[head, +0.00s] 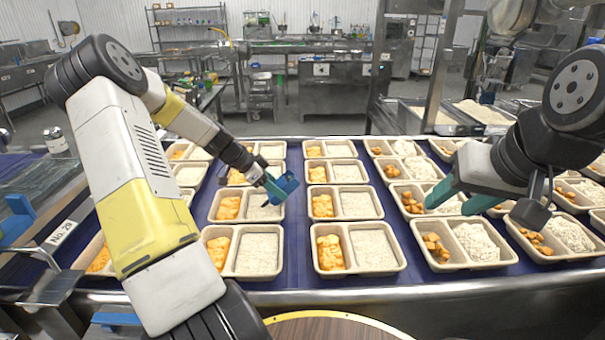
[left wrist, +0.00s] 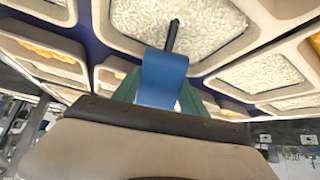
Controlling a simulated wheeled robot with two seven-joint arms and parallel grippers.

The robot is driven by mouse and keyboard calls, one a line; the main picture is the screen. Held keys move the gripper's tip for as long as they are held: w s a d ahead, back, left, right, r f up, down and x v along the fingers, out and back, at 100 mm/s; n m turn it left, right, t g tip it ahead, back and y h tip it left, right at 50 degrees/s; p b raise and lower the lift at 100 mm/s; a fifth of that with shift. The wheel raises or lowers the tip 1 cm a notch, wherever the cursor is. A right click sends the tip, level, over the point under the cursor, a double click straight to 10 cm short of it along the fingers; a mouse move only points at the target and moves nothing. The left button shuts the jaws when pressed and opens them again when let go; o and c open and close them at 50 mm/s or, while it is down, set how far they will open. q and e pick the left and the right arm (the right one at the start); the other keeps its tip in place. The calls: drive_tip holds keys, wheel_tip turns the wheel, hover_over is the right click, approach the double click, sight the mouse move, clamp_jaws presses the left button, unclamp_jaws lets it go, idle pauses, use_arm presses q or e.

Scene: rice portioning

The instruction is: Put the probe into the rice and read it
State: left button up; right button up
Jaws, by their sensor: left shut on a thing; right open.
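My left gripper (head: 268,185) is shut on the probe (head: 284,187), which has a blue body and a thin dark stem. In the left wrist view the probe (left wrist: 163,78) sits between the green fingers, and its stem lies over the white rice (left wrist: 205,25) of one tray. I cannot tell whether the tip touches or enters the rice. The probe's display is not readable. In the head view the tray (head: 214,217) beneath has orange food on the left and rice on the right. My right gripper (head: 460,200) is open and empty above the trays on the right.
Rows of two-compartment trays cover the blue conveyor (head: 295,215), with narrow gaps between them. A metal rail (head: 460,298) runs along the near edge. A round wooden surface (head: 325,330) is at the bottom. A blue holder (head: 18,220) stands at the left.

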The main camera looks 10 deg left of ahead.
idle(0.4)
use_arm(q)
drive_tip(key=shift+r, duration=4.55)
drive_tip(key=shift+s, duration=0.1)
